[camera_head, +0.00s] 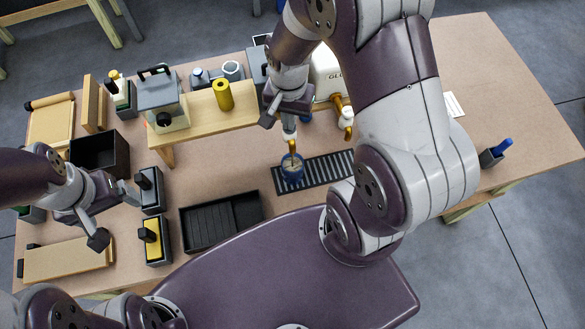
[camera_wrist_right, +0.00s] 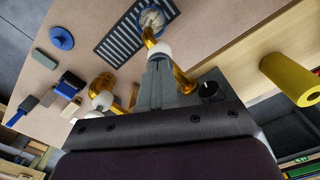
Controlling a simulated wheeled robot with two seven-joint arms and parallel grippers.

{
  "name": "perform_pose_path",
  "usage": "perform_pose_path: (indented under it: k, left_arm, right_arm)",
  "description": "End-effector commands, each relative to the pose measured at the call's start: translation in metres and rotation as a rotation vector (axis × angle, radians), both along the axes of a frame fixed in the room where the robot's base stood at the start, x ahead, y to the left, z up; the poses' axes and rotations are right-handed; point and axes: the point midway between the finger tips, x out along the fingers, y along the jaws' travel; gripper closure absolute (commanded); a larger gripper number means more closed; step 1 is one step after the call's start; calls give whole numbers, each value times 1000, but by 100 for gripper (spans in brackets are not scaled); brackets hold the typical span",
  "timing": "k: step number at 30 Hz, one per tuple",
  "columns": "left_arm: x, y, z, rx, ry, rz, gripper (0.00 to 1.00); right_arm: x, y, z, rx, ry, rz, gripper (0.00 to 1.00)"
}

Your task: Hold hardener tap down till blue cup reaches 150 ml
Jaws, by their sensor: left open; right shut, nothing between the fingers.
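The blue cup (camera_head: 292,168) stands on the left end of a dark slotted grate, below a brass tap (camera_head: 293,148). In the right wrist view the cup (camera_wrist_right: 153,20) shows pale contents; I cannot read its level. My right gripper (camera_head: 289,132) is shut and empty, its tips at the tap's white knob. In the right wrist view the closed fingers (camera_wrist_right: 160,62) meet the white knob (camera_wrist_right: 161,49); whether it is pressed down I cannot tell. The hardener container is mostly hidden by my right arm. My left gripper (camera_head: 116,214) is open and empty at the left.
A cream glue container (camera_head: 327,72) with another white-knobbed tap (camera_head: 346,118) stands right of my right gripper. A yellow roll (camera_head: 222,95) stands on a wooden shelf (camera_head: 205,117). A black tray (camera_head: 222,222) lies in front. Bare table (camera_head: 480,80) is at the right.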

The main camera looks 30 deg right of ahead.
Motion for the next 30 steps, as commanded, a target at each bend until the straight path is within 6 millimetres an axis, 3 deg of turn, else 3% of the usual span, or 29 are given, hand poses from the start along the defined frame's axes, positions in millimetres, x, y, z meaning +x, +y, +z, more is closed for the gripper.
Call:
perform_pose_path:
  k: [8,13,17,30]
  left_arm:
    - [0,0,0,0,0,0,12]
    - [0,0,17,0,0,0,12]
    - [0,0,17,0,0,0,12]
    - [0,0,82,0,0,0,12]
  right_arm:
    - [-1,0,-1,0,3,0,100]
    - [-1,0,16,0,3,0,100]
    - [-1,0,16,1,2,0,100]
    - [0,0,84,1,1,0,100]
